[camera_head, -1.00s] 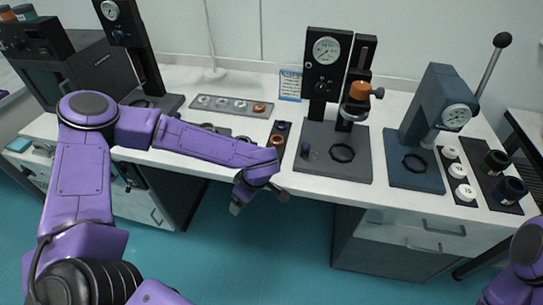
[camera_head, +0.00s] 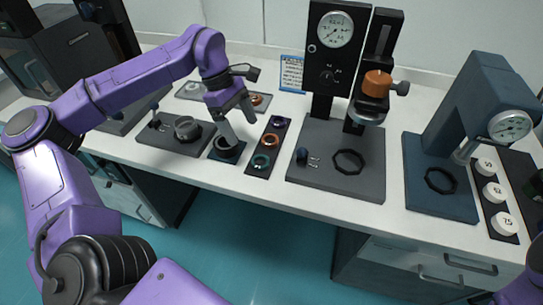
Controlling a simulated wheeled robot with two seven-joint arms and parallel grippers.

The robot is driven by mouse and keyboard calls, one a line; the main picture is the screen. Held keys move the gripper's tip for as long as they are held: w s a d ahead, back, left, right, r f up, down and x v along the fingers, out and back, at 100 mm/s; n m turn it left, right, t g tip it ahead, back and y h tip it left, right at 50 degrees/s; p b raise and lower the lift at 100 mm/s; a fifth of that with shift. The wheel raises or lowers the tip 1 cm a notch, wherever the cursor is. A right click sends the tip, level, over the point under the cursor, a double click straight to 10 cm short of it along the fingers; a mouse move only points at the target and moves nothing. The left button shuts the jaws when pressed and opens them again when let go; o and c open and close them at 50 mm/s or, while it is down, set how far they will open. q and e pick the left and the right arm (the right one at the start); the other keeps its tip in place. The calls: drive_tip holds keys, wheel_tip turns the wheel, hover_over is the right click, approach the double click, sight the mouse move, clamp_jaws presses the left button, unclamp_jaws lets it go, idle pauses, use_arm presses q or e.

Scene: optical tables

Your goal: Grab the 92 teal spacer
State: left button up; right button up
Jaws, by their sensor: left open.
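A teal ring-shaped spacer (camera_head: 262,161) lies at the near end of a narrow dark tray (camera_head: 255,173) on the bench. No number on it is legible. An orange ring (camera_head: 270,141) and a dark ring (camera_head: 278,122) lie behind it in the same tray. My left gripper (camera_head: 240,128) is open and empty, pointing down just left of the tray. Its fingers are above and behind a dark round fixture (camera_head: 226,150), apart from the teal spacer. My right gripper is out of view; only part of my right arm shows at the lower right.
A press with a dial gauge (camera_head: 335,28) stands right of the tray on a grey base (camera_head: 315,178). A blue gauge stand (camera_head: 440,200) and white numbered discs (camera_head: 494,193) are farther right. A grey fixture plate (camera_head: 160,145) lies left of the gripper.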

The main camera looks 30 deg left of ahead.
sight(260, 161)
use_arm(q)
drive_tip(key=f, duration=0.1)
drive_tip(key=d+f, duration=0.1)
drive_tip(key=s+d+f, duration=0.1)
drive_tip(key=shift+f, duration=0.2)
drive_tip(key=x, duration=0.1)
drive_tip(key=p+x, duration=0.1)
drive_tip(key=x, duration=0.3)
drive_tip(key=shift+w+d+r, duration=0.1)
drive_tip(key=shift+w+d, duration=0.2)
drive_tip(key=shift+d, duration=0.1)
drive_tip(key=shift+s+d+f, duration=0.1)
drive_tip(key=shift+f, duration=0.1)
drive_tip(key=c, duration=1.1)
